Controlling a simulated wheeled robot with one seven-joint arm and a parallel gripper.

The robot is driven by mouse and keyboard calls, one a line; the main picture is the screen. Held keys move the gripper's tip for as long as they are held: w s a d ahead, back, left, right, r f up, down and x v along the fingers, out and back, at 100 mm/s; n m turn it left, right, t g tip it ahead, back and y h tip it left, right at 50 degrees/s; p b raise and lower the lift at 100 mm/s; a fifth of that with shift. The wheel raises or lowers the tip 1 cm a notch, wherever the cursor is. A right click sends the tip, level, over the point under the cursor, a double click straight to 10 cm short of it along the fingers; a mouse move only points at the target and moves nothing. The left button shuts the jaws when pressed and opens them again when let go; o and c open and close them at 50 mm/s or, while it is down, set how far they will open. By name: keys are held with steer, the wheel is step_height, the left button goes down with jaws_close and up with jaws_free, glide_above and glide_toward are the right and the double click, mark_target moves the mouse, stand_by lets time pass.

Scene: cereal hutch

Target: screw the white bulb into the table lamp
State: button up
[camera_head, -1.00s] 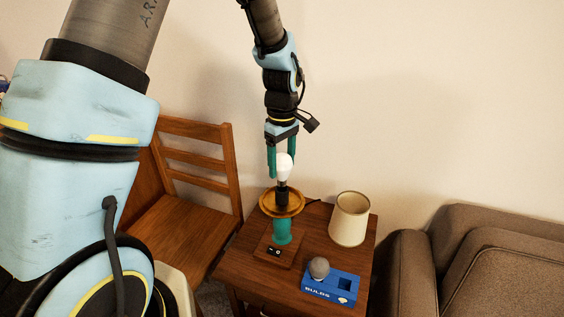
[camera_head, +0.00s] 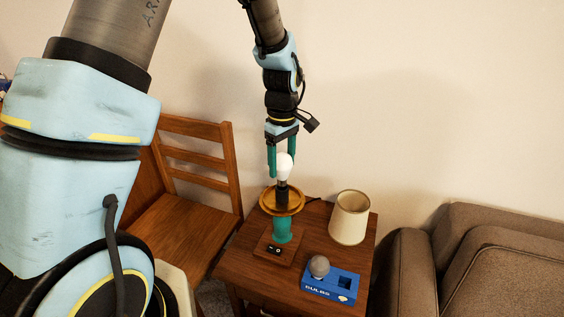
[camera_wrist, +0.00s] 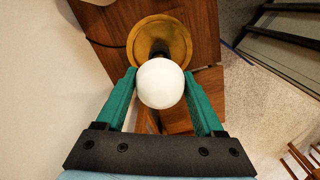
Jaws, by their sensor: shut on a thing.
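The white bulb (camera_head: 284,166) is upright between the fingers of my gripper (camera_head: 278,165), which is shut on it. In the wrist view the bulb (camera_wrist: 160,83) sits between the two green fingertips (camera_wrist: 160,84). The table lamp (camera_head: 282,229) has a teal stem, a wide amber dish and a dark socket (camera_head: 283,194) on top. The bulb's lower end is at the socket's top; I cannot tell how deep it sits. In the wrist view the bulb covers most of the socket (camera_wrist: 160,48), with the dish (camera_wrist: 184,41) around it.
A blue bulb box (camera_head: 331,287) with a grey bulb (camera_head: 319,267) stands at the table's front right. A cream lampshade (camera_head: 349,218) stands right of the lamp. A wooden chair (camera_head: 190,215) is left of the table (camera_head: 240,263), a brown sofa (camera_head: 480,265) right.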

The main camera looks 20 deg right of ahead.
steer(key=shift+f+b, duration=0.75)
steer(key=shift+f, duration=0.75)
stand_by(1.0)
steer(key=m, duration=0.4)
steer(key=shift+p, duration=0.3)
steer(key=shift+r+m+p, duration=0.1)
steer(key=shift+m+p, duration=0.25)
steer(key=shift+m, duration=1.65)
steer(key=m+p, duration=0.1)
steer(key=m, duration=0.3)
